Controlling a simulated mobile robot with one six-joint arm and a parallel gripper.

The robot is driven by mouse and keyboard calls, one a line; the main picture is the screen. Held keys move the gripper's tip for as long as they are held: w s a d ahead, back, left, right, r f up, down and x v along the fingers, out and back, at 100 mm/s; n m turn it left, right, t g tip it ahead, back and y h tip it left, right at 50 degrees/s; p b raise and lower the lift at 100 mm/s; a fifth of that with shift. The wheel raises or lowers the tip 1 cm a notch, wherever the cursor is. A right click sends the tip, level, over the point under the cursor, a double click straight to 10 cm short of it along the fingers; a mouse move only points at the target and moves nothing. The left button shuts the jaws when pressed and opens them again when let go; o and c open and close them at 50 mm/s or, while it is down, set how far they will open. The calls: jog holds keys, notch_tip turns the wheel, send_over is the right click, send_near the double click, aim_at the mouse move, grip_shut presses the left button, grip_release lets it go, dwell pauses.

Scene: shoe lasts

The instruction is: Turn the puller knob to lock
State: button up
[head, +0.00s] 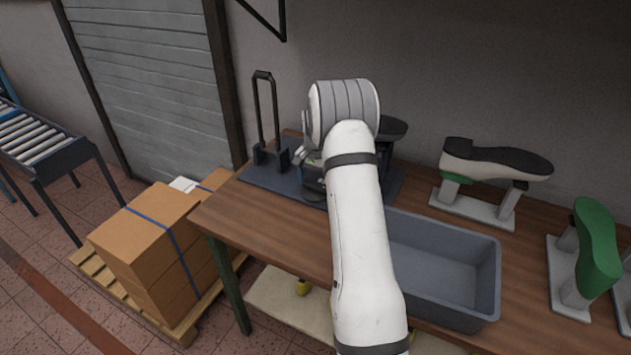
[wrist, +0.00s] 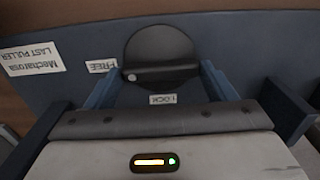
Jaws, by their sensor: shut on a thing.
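The puller knob (wrist: 160,48) is a round dark disc with a raised grip bar across it, on the blue-grey panel of the last puller (wrist: 235,35). The bar lies level in the wrist view, its white dot at the left end, on the side of the FREE label (wrist: 101,66). The LOCK label (wrist: 163,99) is below the knob. My gripper (wrist: 162,72) has a blue finger on each side of the knob and is shut on its bar. In the head view my arm hides the knob and most of the puller (head: 313,178).
The puller stands on a dark mat (head: 262,178) on the wooden bench (head: 270,235). A grey bin (head: 498,275) is right of my arm. A shoe on a last stand (head: 495,165) and a green last (head: 596,250) stand farther right. Strapped cartons (head: 150,240) are at the left.

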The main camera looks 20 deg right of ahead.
jog(key=shift+n, duration=0.3)
jog(key=n+b, duration=0.1)
jog(key=n, duration=0.2)
jog(key=shift+n+b, duration=0.3)
jog(key=shift+n, duration=0.1)
jog(key=n+b, duration=0.1)
jog(key=n, duration=0.3)
jog(key=shift+n, duration=0.3)
jog(key=n, duration=0.4)
jog(key=shift+b, duration=0.35)
jog(key=shift+n, duration=2.4)
jog(key=shift+r, duration=0.1)
jog(key=o, duration=1)
